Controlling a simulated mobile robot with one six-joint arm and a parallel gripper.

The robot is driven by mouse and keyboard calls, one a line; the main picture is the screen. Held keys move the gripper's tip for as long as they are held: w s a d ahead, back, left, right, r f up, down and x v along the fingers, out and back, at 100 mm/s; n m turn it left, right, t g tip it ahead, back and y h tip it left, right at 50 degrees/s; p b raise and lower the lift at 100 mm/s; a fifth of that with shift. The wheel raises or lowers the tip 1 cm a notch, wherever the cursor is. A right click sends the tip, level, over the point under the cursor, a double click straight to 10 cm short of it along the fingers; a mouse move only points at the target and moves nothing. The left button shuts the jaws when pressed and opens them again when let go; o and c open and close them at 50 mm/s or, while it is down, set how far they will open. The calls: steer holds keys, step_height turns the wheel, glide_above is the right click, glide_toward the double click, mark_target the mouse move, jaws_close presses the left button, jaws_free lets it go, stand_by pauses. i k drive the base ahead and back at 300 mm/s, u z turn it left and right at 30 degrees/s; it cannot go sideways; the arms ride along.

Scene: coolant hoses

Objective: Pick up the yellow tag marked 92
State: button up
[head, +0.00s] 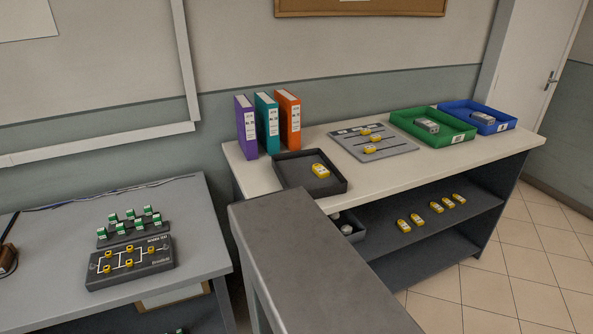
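Several yellow tags are in view, and their markings are too small to read, so I cannot tell which is marked 92. One yellow tag (321,171) lies in a black tray (288,183) on the white-topped bench. More yellow tags (369,150) sit on a grey slotted board (398,147) to the right of that tray. A row of several yellow tags (436,207) lies on the dark shelf under the bench top. Small yellow pieces (129,263) also sit on a dark panel on the left table. My gripper is not in view.
Purple, teal and orange binders (290,120) stand behind the black tray. Green (455,133) and blue (502,127) bins, each holding a grey item, are at the bench's right end. A dark grey flat top (300,262) in the foreground hides part of the bench. Tiled floor is clear at right.

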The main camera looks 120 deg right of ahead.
mark_target(320, 169)
steer(key=u, duration=0.9)
steer(key=k, duration=0.15)
steer(key=z, duration=2.7)
steer(key=i, duration=0.6)
steer(key=z, duration=0.25)
steer(key=k, duration=0.55)
steer(key=u, duration=0.15)
